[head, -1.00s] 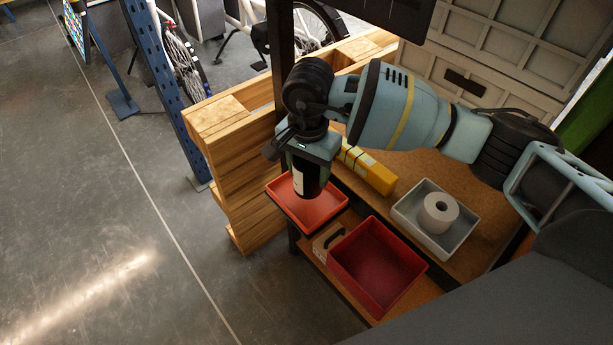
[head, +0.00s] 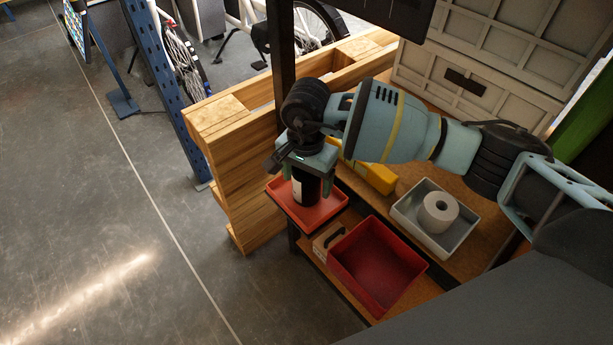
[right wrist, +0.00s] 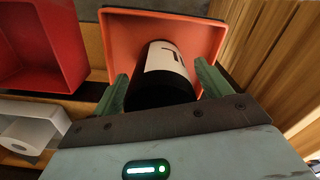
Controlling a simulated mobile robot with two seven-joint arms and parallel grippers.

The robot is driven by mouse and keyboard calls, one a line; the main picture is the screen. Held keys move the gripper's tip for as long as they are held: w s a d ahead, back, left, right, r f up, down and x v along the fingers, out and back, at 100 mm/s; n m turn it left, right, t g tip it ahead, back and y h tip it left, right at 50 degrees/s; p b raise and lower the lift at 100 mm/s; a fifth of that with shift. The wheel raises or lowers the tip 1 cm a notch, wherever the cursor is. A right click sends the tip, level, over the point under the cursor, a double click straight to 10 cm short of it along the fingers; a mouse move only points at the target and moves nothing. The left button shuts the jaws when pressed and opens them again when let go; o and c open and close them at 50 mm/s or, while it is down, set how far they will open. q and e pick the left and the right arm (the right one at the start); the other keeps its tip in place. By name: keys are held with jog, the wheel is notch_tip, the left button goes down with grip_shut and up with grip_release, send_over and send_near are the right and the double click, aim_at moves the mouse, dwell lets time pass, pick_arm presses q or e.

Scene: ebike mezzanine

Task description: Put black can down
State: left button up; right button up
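The black can (head: 308,189), with a white label, is upright over the floor of the small orange-red tray (head: 332,207). My right gripper (head: 305,180) points down and is shut on the can. The right wrist view shows the can (right wrist: 163,78) between the two green fingers (right wrist: 163,88), with the tray (right wrist: 120,30) beyond it. The can's base is inside the tray's outline. I cannot tell whether it touches the tray floor. My left gripper is not in view.
A deeper red bin (head: 375,265) stands just right of the tray. A grey bin (head: 465,235) with a white roll (head: 438,212) is further right. A yellow box (head: 375,178) lies behind. A wooden pallet stack (head: 240,170) stands close on the left.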

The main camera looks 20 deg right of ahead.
jog(key=shift+r, duration=0.1)
notch_tip(320, 180, up, 8)
jog(key=shift+f, duration=0.15)
dwell(0.5)
jog(key=shift+f, duration=0.1)
